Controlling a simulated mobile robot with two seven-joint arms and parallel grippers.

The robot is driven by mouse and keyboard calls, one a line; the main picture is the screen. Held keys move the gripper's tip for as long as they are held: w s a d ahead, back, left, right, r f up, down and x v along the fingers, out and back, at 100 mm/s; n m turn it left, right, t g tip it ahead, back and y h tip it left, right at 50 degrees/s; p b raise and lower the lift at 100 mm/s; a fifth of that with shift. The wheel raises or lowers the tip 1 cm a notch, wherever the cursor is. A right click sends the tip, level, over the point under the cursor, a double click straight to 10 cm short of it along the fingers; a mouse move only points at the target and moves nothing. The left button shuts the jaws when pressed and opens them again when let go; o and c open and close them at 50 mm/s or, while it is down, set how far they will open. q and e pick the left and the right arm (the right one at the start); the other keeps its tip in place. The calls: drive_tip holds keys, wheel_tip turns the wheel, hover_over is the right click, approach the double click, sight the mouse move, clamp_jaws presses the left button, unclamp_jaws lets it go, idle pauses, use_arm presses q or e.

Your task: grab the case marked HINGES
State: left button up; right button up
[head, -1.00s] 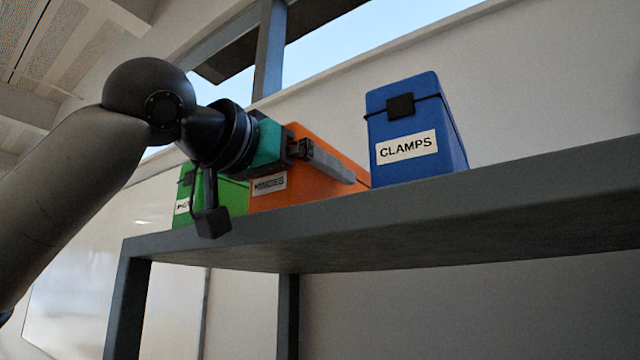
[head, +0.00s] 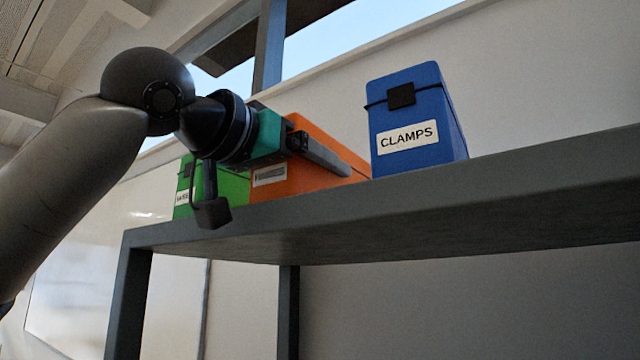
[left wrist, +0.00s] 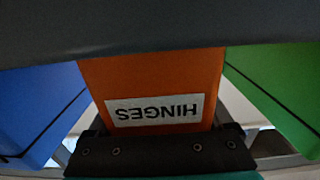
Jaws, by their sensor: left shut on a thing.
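The orange case marked HINGES (head: 300,182) stands on a high grey shelf between a green case and a blue one. Its label shows upside down on the case (left wrist: 155,75) in the left wrist view and is blurred in the head view. My left gripper (head: 320,157) is at the case, with one finger lying along its right side. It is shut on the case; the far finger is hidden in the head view. My right gripper is not in view.
The blue case marked CLAMPS (head: 415,105) stands to the right, with a gap between. The green case (head: 234,186) stands close on the left, partly behind my gripper. The grey shelf (head: 420,215) has free room right of the blue case.

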use_arm(q)
clamp_jaws()
drive_tip(key=shift+r, duration=0.1)
